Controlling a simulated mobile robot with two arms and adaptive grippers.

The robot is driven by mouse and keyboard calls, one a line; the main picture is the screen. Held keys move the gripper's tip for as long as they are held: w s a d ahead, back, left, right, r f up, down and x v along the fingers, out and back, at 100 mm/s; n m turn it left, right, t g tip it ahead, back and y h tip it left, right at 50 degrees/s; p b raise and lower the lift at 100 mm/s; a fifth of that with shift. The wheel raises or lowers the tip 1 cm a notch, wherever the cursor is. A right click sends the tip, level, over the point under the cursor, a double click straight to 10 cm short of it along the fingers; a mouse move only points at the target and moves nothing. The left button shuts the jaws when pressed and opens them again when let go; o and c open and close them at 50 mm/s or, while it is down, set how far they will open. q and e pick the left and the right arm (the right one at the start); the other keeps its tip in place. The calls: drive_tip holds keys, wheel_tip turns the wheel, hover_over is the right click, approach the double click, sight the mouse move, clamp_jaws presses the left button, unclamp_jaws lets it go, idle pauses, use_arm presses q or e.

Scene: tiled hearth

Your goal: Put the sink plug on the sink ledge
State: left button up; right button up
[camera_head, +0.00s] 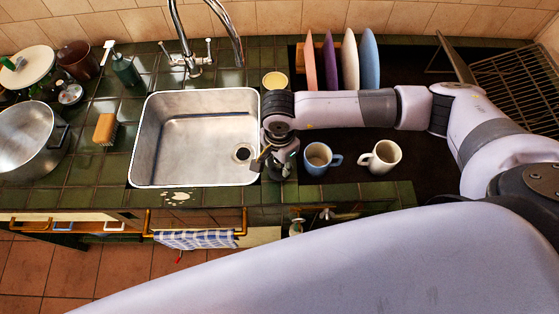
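The steel sink basin (185,150) is set in the green tiled counter. Its round drain (242,153) shows near the right wall, with a dark centre. I cannot clearly make out a separate sink plug. The sink ledge (225,194) is the green tiled strip along the basin's front. My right gripper (272,168) points down at the basin's right rim, just right of the drain. Its fingers are small and dark here, so I cannot tell whether they hold anything. My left gripper is not in view.
A blue mug (318,160) and a cream mug (381,157) stand close right of my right gripper. Upright plates (350,62) stand behind my arm. A tap (190,60) rises behind the basin. A white paw-shaped patch (178,197) marks the ledge.

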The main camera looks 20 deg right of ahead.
drive_tip(key=shift+o, duration=0.4)
drive_tip(key=shift+r, duration=0.5)
wheel_tip(320, 180, up, 11)
drive_tip(key=b, duration=0.3)
drive_tip(key=shift+f, duration=0.2)
drive_tip(key=shift+r, duration=0.4)
